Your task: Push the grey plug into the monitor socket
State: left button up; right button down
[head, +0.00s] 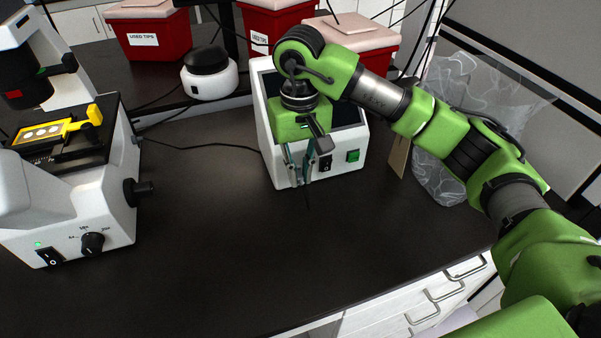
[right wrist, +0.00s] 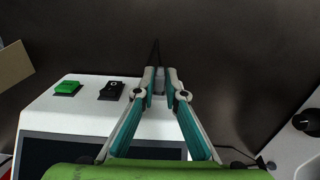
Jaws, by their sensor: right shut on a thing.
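The monitor (head: 264,122) is a white box with a dark screen, standing on the black bench. Its front panel carries a black rocker switch (head: 325,163) and a green switch (head: 353,156). In the right wrist view its white casing (right wrist: 60,108) is below the fingers. My right gripper (head: 298,178) is at the left part of the front panel, with its fingertips (right wrist: 159,76) shut on the small grey plug (right wrist: 159,82). A dark cable (right wrist: 156,50) runs away from the plug. The fingers hide the socket, and I cannot tell how deep the plug sits. My left gripper is not in view.
A white microscope (head: 60,205) with a yellow slide holder stands at the left. Red used-tips bins (head: 160,38) and a small white device with a black top (head: 209,75) stand behind. A clear bag (head: 445,150) hangs at the right. The bench front is clear.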

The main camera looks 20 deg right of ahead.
jog(key=c, duration=2)
grip_release()
jog(key=shift+s, duration=0.15)
